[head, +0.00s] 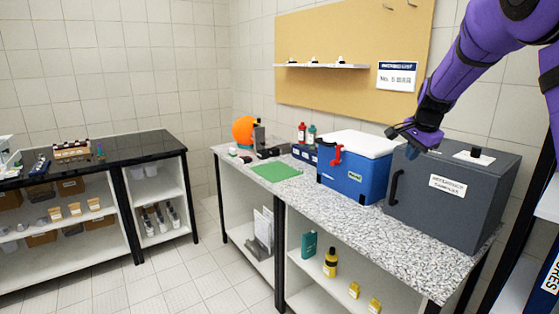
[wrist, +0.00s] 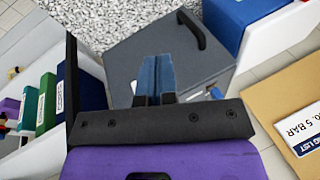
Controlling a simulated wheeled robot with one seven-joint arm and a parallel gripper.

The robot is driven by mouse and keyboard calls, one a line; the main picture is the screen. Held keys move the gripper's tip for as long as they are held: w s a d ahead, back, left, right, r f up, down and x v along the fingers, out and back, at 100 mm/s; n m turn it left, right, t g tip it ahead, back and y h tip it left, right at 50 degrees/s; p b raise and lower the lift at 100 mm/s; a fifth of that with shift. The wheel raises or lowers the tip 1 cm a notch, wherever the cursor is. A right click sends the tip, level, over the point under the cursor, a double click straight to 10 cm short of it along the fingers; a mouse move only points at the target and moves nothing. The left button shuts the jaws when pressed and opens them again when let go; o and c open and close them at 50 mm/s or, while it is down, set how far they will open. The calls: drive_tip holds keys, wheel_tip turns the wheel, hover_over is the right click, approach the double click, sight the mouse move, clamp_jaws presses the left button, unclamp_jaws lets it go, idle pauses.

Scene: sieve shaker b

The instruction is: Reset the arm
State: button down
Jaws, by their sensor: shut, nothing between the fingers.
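My purple arm comes in from the upper right of the head view. My gripper (head: 415,140) hangs over the left part of the dark grey box's top, beside the blue cooler. In the wrist view, the gripper's two blue fingertips (wrist: 156,78) are together, with nothing between them. The grey box (head: 432,205) has a black handle on its front and a white label. It also shows beyond the fingers in the wrist view (wrist: 195,60). I cannot tell whether the fingers touch it.
A blue cooler (head: 350,178) with a white lid stands left of the grey box on the speckled counter (head: 350,222). A small black knob on a white plate (head: 474,157) is on the box top. A dark shelf rack (head: 540,215) stands at the right. A green mat (head: 276,172) lies farther left.

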drive_tip(key=s+a+r+n+y, duration=0.1)
drive_tip(key=s+r+n, duration=0.15)
drive_tip(key=s, duration=0.55)
drive_tip(key=s+a+r+n, duration=0.1)
drive_tip(key=s+r+n, duration=0.15)
drive_tip(key=s, duration=0.45)
drive_tip(key=s+a+r+n+y, duration=0.1)
drive_tip(key=s+a+r+n, duration=0.15)
drive_tip(key=s, duration=0.55)
drive_tip(key=s+a+f+n+h, duration=0.1)
drive_tip(key=s+n, duration=0.1)
drive_tip(key=s, duration=0.7)
drive_tip(key=s+a+f+n+h, duration=0.1)
drive_tip(key=s+n, duration=0.2)
drive_tip(key=s, duration=0.7)
drive_tip(key=shift+s+a+f+t, duration=0.2)
drive_tip(key=shift+f+t, duration=0.1)
drive_tip(key=shift+t, duration=0.1)
